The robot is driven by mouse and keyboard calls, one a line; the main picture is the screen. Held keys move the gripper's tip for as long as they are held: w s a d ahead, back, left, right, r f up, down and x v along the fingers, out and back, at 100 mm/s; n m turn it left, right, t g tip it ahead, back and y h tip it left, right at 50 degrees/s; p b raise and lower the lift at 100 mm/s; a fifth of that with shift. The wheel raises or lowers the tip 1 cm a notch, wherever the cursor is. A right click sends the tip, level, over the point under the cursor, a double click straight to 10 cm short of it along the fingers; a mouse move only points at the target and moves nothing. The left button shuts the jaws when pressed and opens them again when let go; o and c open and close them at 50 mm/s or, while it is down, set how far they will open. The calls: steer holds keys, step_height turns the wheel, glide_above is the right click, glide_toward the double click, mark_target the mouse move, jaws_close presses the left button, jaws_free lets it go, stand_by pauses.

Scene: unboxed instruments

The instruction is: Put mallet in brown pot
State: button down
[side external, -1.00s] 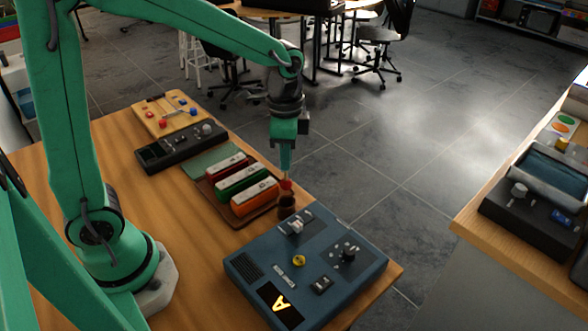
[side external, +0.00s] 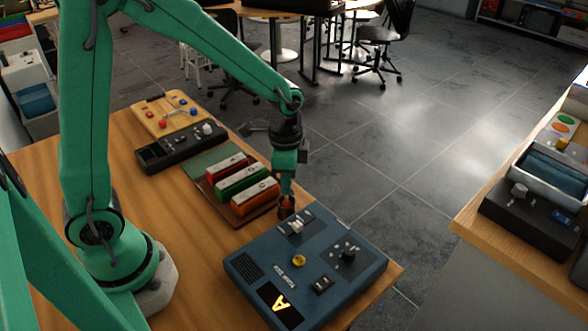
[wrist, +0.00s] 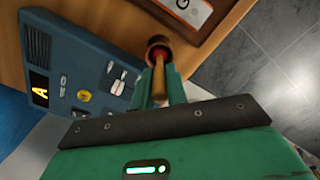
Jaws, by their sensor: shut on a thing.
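The mallet has a red head and a light wooden handle. In the wrist view the mallet (wrist: 158,76) has its handle between the fingers of my gripper (wrist: 159,84), and its red head points down into the mouth of the brown pot (wrist: 153,41). In the side view my gripper (side external: 286,187) is right above the small round brown pot (side external: 286,210), which stands at the table's far edge. My gripper is shut on the mallet. How deep the head sits, and whether it touches the pot's bottom, is hidden.
A blue control box (side external: 325,262) with knobs and switches stands close to the pot on the right. A brown tray (side external: 243,217) holding red, green and orange blocks lies close on the left. A black device (side external: 180,148) and a wooden board (side external: 150,124) are farther left.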

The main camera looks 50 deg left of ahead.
steer(key=shift+f, duration=0.55)
stand_by(0.6)
steer(key=c, duration=1.3)
jaws_free()
steer(key=shift+r, duration=0.15)
steer(key=shift+r, duration=3.8)
steer(key=shift+r, duration=0.1)
